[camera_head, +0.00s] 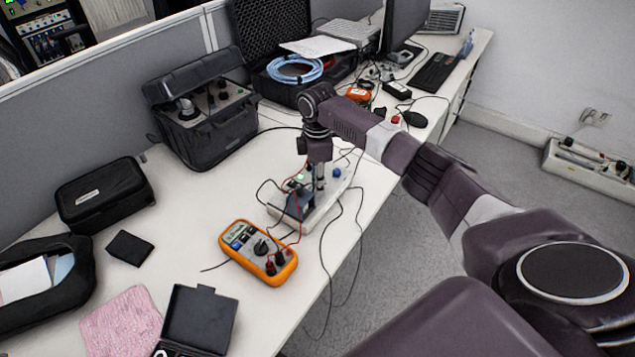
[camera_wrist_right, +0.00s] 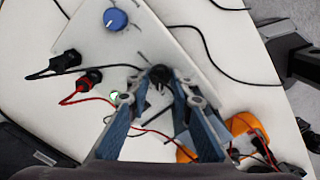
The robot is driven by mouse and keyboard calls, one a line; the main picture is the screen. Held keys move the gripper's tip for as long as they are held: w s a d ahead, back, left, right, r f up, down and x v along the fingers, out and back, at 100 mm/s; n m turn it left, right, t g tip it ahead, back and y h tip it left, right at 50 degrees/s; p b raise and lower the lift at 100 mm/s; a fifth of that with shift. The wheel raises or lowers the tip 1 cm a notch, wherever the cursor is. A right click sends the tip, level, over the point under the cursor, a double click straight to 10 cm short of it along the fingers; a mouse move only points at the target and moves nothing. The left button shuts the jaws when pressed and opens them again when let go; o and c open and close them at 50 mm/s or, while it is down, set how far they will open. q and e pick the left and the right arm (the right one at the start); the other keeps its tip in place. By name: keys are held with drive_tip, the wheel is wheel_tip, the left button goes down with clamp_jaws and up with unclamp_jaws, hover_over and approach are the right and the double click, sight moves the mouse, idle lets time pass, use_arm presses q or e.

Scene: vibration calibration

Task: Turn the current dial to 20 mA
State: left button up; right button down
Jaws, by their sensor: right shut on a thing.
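A white control box (camera_head: 312,217) stands on the table, wired to an orange multimeter (camera_head: 258,252). In the right wrist view its panel (camera_wrist_right: 180,45) carries a blue knob (camera_wrist_right: 116,19), a small dark knob (camera_wrist_right: 158,75), a lit green lamp (camera_wrist_right: 113,95) and red and black plugs. My right gripper (camera_wrist_right: 160,88) points down at the panel, its two blue-grey fingers on either side of the dark knob, shut on it. In the head view my right gripper (camera_head: 318,180) hides much of the box top. The dial markings are too small to read. My left gripper is out of view.
A black instrument case (camera_head: 205,125), a small black case (camera_head: 103,193) and a pink cloth (camera_head: 122,322) lie to the left. Bare tabletop (camera_head: 185,225) lies left of the multimeter.

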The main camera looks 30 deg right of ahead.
drive_tip(key=shift+r+m+p, duration=0.2)
drive_tip(key=shift+m+p, duration=0.6)
drive_tip(key=shift+p, duration=0.2)
drive_tip(key=m+p, duration=0.6)
drive_tip(key=m, duration=0.1)
drive_tip(key=m+p, duration=0.2)
drive_tip(key=m, duration=0.1)
drive_tip(key=shift+m, duration=0.3)
drive_tip(key=m+p, duration=0.1)
drive_tip(key=m, duration=0.2)
drive_tip(key=shift+m, duration=0.3)
drive_tip(key=m+p, duration=0.1)
drive_tip(key=m, duration=0.2)
drive_tip(key=shift+m+p, duration=0.3)
drive_tip(key=m+p, duration=0.1)
drive_tip(key=m, duration=0.3)
drive_tip(key=shift+w, duration=0.1)
drive_tip(key=shift+f+m, duration=0.1)
drive_tip(key=shift+m, duration=1.7)
